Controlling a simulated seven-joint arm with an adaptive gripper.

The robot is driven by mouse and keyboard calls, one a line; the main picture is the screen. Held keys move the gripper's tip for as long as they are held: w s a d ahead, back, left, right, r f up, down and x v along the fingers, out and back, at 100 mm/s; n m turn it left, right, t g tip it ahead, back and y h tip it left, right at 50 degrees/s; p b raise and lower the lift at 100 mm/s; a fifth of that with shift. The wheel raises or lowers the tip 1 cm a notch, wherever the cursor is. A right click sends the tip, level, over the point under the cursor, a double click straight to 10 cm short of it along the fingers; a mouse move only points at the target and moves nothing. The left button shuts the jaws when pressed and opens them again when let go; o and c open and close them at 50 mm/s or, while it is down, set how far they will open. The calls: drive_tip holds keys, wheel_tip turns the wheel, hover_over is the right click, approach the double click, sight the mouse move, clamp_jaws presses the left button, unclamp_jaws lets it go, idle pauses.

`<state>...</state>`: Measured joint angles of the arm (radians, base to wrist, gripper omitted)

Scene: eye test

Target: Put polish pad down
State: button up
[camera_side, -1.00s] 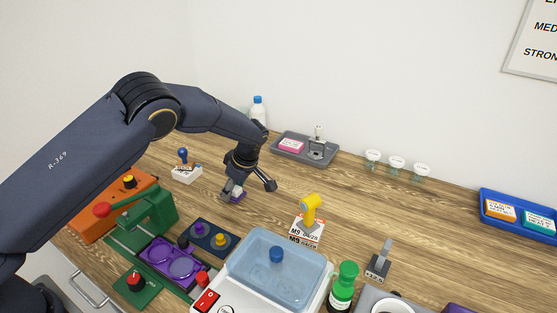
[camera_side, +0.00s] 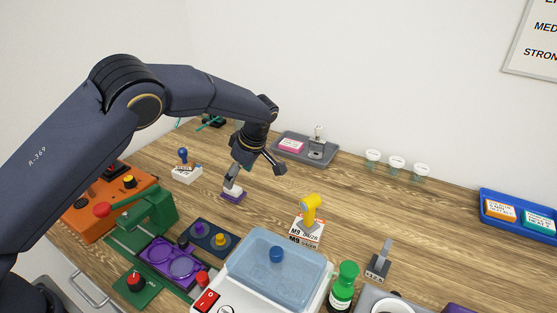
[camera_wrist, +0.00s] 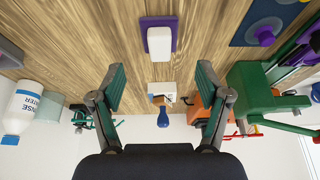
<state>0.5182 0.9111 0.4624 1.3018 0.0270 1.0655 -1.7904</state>
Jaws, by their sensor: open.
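The polish pad (camera_side: 232,197), a purple base with a pale upright grip, sits upright on the wooden table left of centre in the side view. In the wrist view the pad (camera_wrist: 160,37) is at the top middle, beyond my fingertips. My gripper (camera_side: 258,168) is open and empty, a little above the pad. In the wrist view my gripper's two green-padded fingers (camera_wrist: 160,88) are spread wide, with nothing between them at their tips.
A blue-handled stamp (camera_side: 184,166) stands to the left. A dark tray with knobs (camera_side: 207,239) and a green press (camera_side: 155,208) are in front. A yellow-headed stamp (camera_side: 311,208) is to the right. A grey tray (camera_side: 289,155) lies behind. Bare wood surrounds the pad.

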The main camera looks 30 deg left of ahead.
drive_tip(key=s+a+r+m+t+h, duration=0.15)
drive_tip(key=s+r+m, duration=0.25)
drive_tip(key=s+r, duration=0.5)
drive_tip(key=s+a+r+m+t+h, duration=0.1)
drive_tip(key=s+a+r+m+h, duration=0.35)
drive_tip(key=r, duration=0.65)
drive_tip(key=s+d+m+t+y, duration=0.1)
drive_tip(key=s+m+t, duration=0.2)
drive_tip(key=s+m, duration=0.6)
drive_tip(key=s, duration=0.8)
drive_tip(key=shift+s+f+y, duration=0.2)
drive_tip(key=shift+f+y, duration=0.1)
drive_tip(key=shift+f, duration=0.05)
